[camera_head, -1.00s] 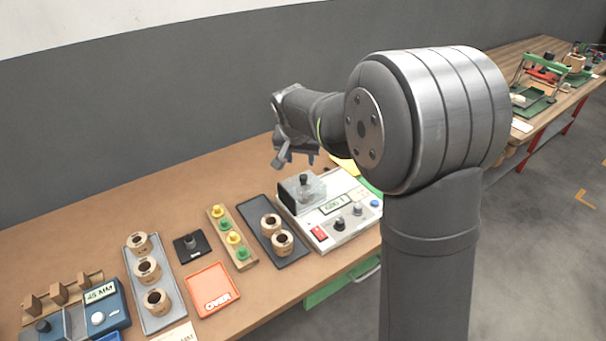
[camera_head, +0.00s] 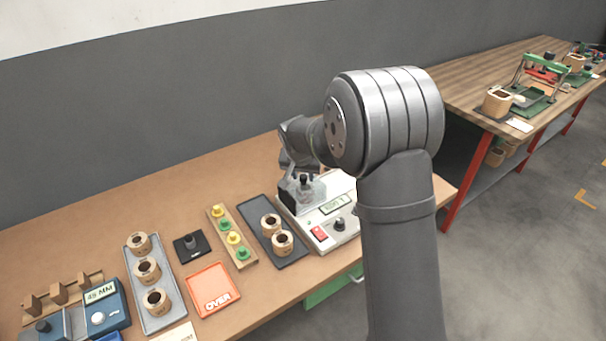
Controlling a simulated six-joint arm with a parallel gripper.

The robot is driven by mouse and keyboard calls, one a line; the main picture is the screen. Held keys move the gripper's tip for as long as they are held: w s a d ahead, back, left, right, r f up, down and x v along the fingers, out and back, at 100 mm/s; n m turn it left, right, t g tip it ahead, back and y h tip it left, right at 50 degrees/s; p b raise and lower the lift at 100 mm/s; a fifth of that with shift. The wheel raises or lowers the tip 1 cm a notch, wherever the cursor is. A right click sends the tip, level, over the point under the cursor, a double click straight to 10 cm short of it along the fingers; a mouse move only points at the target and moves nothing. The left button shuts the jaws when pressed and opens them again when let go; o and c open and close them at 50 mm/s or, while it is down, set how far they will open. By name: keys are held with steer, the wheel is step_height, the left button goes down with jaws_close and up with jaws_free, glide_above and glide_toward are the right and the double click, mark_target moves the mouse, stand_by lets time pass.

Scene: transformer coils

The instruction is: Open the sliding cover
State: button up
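The sliding cover (camera_head: 311,192) looks like a clear, smoky box with a black knob (camera_head: 305,181) on top. It sits at the left back part of the white tester (camera_head: 318,221). My gripper (camera_head: 290,165) is just behind and above the cover, close to the knob in the picture. My arm hides much of the gripper, and its fingertips do not show clearly. I cannot tell whether it touches the cover or whether it is open.
A dark tray (camera_head: 273,253) with two coils stands left of the tester. Further left are a board of coloured pegs (camera_head: 246,264), an orange tray (camera_head: 212,309) and a grey tray (camera_head: 148,308) with coils. My arm hides the tester's right side.

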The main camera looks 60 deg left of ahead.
jaws_close()
steer(key=w, duration=1.2)
steer(key=shift+w, duration=0.3)
steer(key=shift+o, duration=1.5)
jaws_free()
steer(key=v, duration=1.7)
steer(key=shift+r, duration=0.2)
